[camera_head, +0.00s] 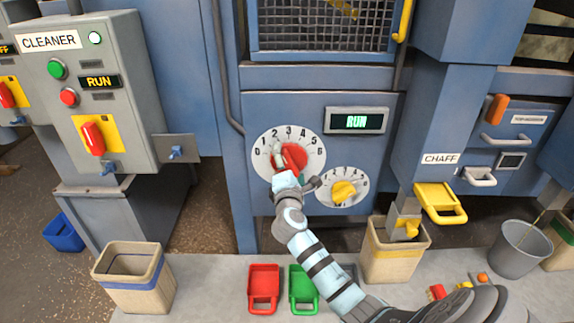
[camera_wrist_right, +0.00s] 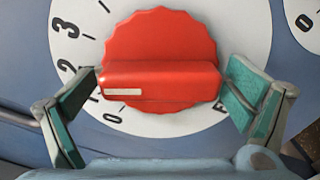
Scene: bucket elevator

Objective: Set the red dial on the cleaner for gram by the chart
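The red dial (camera_head: 295,154) sits on a round white numbered plate on the blue machine front. In the right wrist view the red dial (camera_wrist_right: 160,50) shows a raised grip bar with a white mark at its left end. My right gripper (camera_head: 293,166) is at the dial, one finger against each end of the bar. The mark faces the left finger, on the low side of the scale between 2 and 0; the number there is hidden by the finger. My left gripper is out of view. No chart shows.
A yellow dial (camera_head: 344,191) is at the lower right of the red one. The CLEANER panel (camera_head: 98,130) stands at left. Red (camera_head: 264,281) and green (camera_head: 302,283) scoops, a bin (camera_head: 134,285) and the yellow chaff handle (camera_head: 440,204) are around.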

